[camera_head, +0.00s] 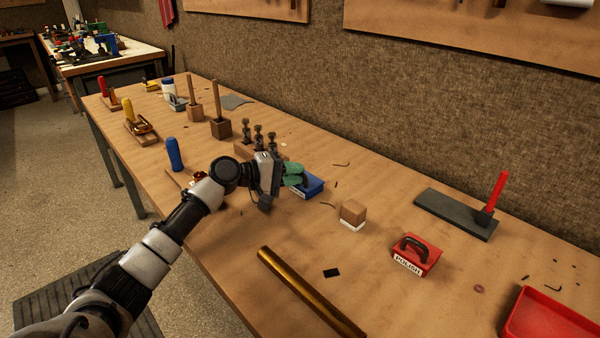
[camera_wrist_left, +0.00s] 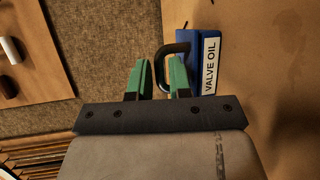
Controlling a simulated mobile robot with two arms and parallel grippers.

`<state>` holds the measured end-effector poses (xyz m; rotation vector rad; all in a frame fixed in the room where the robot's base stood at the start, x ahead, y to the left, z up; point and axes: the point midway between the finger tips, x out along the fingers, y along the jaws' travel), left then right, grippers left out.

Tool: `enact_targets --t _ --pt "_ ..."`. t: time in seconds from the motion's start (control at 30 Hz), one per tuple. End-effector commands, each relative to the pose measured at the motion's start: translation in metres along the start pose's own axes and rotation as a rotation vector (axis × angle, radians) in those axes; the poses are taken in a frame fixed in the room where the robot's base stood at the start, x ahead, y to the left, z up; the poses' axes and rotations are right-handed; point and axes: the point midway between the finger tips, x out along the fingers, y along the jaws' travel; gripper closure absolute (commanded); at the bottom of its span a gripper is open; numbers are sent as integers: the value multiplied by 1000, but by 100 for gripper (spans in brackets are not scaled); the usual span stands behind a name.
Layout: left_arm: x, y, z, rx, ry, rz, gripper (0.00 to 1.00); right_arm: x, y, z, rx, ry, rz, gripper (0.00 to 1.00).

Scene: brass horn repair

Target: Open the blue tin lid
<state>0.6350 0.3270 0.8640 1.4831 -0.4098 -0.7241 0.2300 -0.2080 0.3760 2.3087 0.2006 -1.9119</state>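The blue tin (camera_head: 312,188) stands on the workbench just beyond my left gripper (camera_head: 293,175). In the left wrist view the tin (camera_wrist_left: 194,62) carries a white "VALVE OIL" label (camera_wrist_left: 210,66) and a dark loop handle (camera_wrist_left: 172,48) on its lid. The lid looks closed. My left gripper (camera_wrist_left: 162,76) is open, its two green fingers parted. The outer bar of the handle shows in the gap between them, and the right finger covers part of the loop. I cannot tell whether either finger touches the handle. My right gripper is not in view.
A wooden block (camera_head: 353,212) and a red "POLISH" tin (camera_head: 417,257) stand to the right. A brass tube (camera_head: 300,285) lies in front. A wooden stand with dark knobs (camera_head: 258,138) is close behind my gripper. A red tray (camera_head: 545,318) sits at the right.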

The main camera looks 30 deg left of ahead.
Motion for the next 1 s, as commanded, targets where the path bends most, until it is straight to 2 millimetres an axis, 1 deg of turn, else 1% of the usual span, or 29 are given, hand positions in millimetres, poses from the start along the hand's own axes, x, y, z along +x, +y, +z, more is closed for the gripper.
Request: enact_targets --t 0.03,0.17,0.47,0.5,0.6,1.0 --pt "6 1 0 -1 0 2 81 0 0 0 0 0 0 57" --pt "14 0 0 0 0 1 81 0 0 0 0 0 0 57" --pt "16 0 0 0 0 0 81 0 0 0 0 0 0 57" --pt "16 0 0 0 0 0 87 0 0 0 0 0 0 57" --pt "16 0 0 0 0 0 100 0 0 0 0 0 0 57" --pt "16 1 0 -2 0 -4 100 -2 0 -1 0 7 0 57"
